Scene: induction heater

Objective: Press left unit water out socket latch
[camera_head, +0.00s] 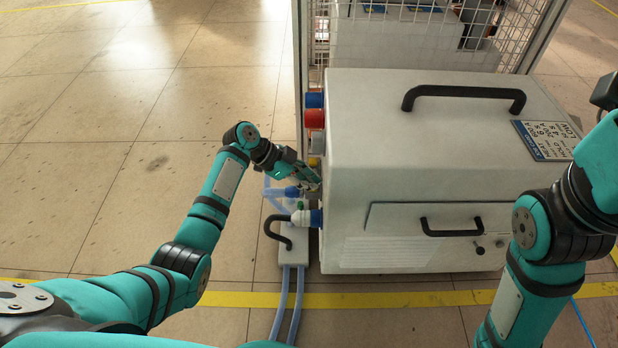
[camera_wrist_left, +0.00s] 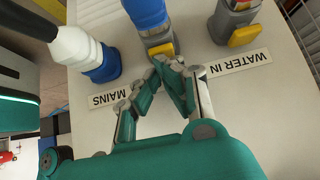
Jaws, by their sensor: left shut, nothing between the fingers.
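In the left wrist view a grey socket with a yellow latch (camera_wrist_left: 160,49) sits on the white unit's face, with a blue connector (camera_wrist_left: 146,14) in it. My left gripper (camera_wrist_left: 170,64) is shut and empty, its fingertips right at the lower edge of this latch; I cannot tell whether they touch it. No label for this socket shows; my fingers cover the face below it. In the head view my left gripper (camera_head: 311,180) is at the left side of the white unit (camera_head: 420,150), beside the blue connector (camera_head: 291,192).
A second socket with a yellow latch (camera_wrist_left: 245,36) stands by the WATER IN label (camera_wrist_left: 238,64). A white-and-blue plug (camera_wrist_left: 90,55) stands by the MAINS label. Pale hoses (camera_head: 289,290) run along the floor. The floor at left is clear.

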